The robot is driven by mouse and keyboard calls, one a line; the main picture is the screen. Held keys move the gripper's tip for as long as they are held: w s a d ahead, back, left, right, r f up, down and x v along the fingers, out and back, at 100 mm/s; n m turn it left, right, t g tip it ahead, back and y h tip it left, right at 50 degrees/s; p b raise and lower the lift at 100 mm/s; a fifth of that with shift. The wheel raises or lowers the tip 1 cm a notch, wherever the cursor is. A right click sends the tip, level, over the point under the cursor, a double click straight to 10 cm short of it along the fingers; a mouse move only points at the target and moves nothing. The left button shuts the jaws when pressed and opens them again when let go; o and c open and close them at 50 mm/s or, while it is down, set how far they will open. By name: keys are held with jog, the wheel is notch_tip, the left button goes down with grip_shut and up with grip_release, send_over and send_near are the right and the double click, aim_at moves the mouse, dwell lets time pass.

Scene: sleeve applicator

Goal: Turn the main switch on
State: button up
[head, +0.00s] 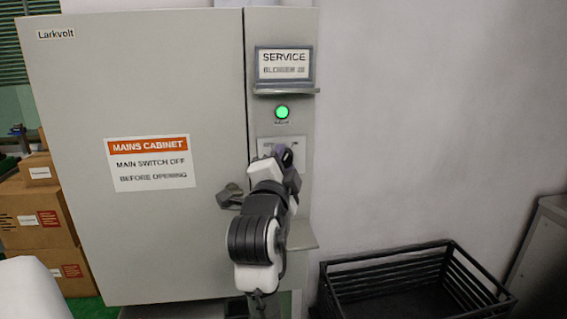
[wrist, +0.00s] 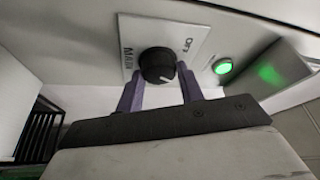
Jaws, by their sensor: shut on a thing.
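The main switch is a round black knob (wrist: 158,66) on a white label plate (wrist: 140,34) that reads MAIN and OFF in the wrist view. A short white mark shows on the knob's face. In the head view the plate (head: 293,148) is on the narrow right panel of the grey cabinet, and my gripper hides the knob. My gripper (wrist: 160,88) is at the switch with one purple finger on each side of the knob, shut on it. It also shows in the head view (head: 283,156). A lit green lamp (head: 282,112) is above the plate.
A cabinet door (head: 180,70) with a MAINS CABINET sign (head: 150,163) and a dark handle (head: 229,196) is left of my arm. A SERVICE display (head: 284,66) with a ledge is above the lamp. A black crate (head: 400,258) stands lower right. Boxes (head: 38,215) are stacked left.

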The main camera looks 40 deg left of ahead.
jog(key=shift+m+g+h, duration=0.4)
jog(key=shift+m+h, duration=0.2)
jog(key=shift+m, duration=1)
jog(key=o, duration=1)
jog(key=shift+s, duration=0.1)
jog(key=b+v, duration=0.4)
jog(key=v, duration=0.9)
jog(key=shift+s+d, duration=0.2)
jog(key=shift+s, duration=0.05)
jog(key=shift+r, duration=0.2)
